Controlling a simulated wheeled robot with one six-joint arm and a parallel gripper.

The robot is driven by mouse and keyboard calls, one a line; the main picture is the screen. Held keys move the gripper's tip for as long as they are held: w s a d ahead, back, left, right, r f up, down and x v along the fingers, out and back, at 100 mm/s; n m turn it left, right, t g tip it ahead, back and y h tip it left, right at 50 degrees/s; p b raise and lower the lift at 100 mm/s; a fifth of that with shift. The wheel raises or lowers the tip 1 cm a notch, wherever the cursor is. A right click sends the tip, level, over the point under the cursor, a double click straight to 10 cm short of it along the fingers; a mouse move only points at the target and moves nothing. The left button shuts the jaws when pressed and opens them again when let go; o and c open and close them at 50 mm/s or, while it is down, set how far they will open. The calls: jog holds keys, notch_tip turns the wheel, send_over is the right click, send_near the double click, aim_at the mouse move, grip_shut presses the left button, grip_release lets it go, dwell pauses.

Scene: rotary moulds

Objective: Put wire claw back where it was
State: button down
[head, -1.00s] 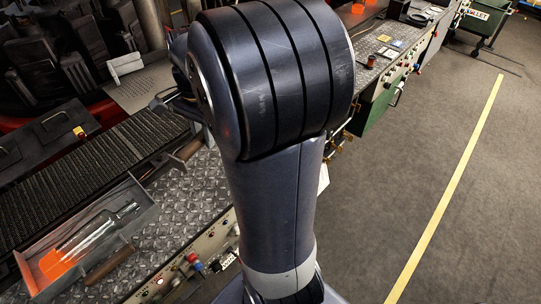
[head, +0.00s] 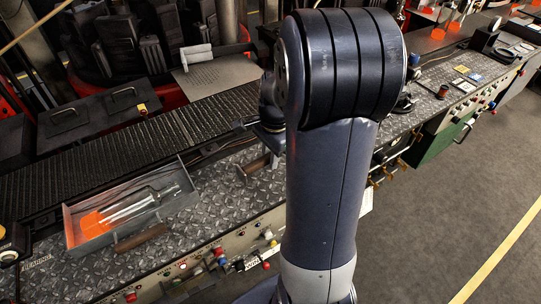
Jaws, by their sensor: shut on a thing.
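My gripper (head: 268,140) shows only in part in the head view, at the left edge of my dark arm, which hides most of it. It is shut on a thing. A brown handle-like piece (head: 256,165) shows just below it, low over the tread-plate bench; I take this for the wire claw, but its claw end is not clear. A grey open tray (head: 176,212) stands on the bench to the left. It holds an orange and metal tool (head: 118,211).
A brown-handled tool (head: 143,238) lies in front of the tray. The tread-plate bench (head: 215,190) is bare between tray and arm. Knobs and buttons (head: 220,255) line the bench front. A ribbed dark conveyor (head: 95,165) runs behind. Open floor (head: 450,210) lies right.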

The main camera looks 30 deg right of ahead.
jog(key=shift+f, duration=0.1)
jog(key=c, duration=1.3)
grip_release()
jog(key=r, duration=0.8)
jog(key=d+r, duration=0.1)
jog(key=r, duration=0.3)
jog(key=shift+d+r, duration=0.1)
jog(key=shift+r, duration=0.05)
jog(key=shift+w, duration=0.1)
